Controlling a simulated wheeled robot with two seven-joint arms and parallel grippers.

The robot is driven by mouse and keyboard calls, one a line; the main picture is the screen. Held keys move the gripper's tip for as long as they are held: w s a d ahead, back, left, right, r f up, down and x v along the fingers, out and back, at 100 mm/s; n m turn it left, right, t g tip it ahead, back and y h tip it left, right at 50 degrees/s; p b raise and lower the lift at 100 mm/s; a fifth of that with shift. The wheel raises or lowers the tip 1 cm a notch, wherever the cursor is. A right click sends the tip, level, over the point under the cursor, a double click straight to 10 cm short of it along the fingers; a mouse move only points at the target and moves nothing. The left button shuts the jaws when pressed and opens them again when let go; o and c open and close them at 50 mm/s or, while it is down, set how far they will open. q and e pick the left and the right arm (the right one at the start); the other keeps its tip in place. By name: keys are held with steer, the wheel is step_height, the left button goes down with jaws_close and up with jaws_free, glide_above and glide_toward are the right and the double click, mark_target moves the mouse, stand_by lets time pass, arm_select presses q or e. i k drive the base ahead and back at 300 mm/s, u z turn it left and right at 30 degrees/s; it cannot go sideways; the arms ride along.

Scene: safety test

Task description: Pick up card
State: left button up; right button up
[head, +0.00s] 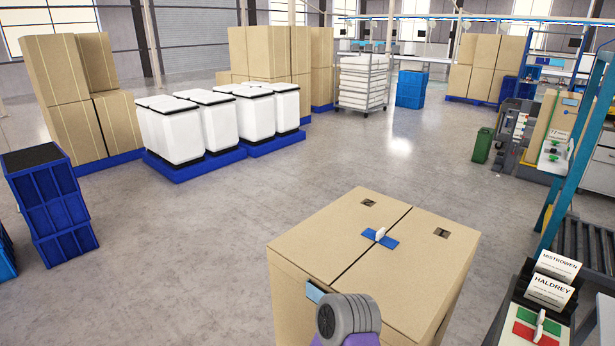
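Two white cards with black print stand at the right edge of the head view. The rear card (557,266) reads "MISTROWEN" and the front card (549,289) reads "HALDREY". Both stand tilted in a dark holder, behind a red and green panel with a small white lever. Neither card is held. Neither of my grippers shows. A grey ribbed, rounded part with purple below it shows at the bottom centre, in front of the carton; it looks like part of my arm, and no fingers can be seen on it.
A large cardboard carton (340,225) stands close in front, with a blue patch and white piece (380,236) on top. A blue-framed conveyor station (578,160) stands at the right. White bins (170,130) on blue pallets and blue crates (52,205) are at the left. Middle floor is clear.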

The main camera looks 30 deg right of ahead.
mark_target(555, 295)
steer(key=i, duration=3.95)
steer(key=z, duration=3)
steer(key=i, duration=4)
steer(key=z, duration=2.35)
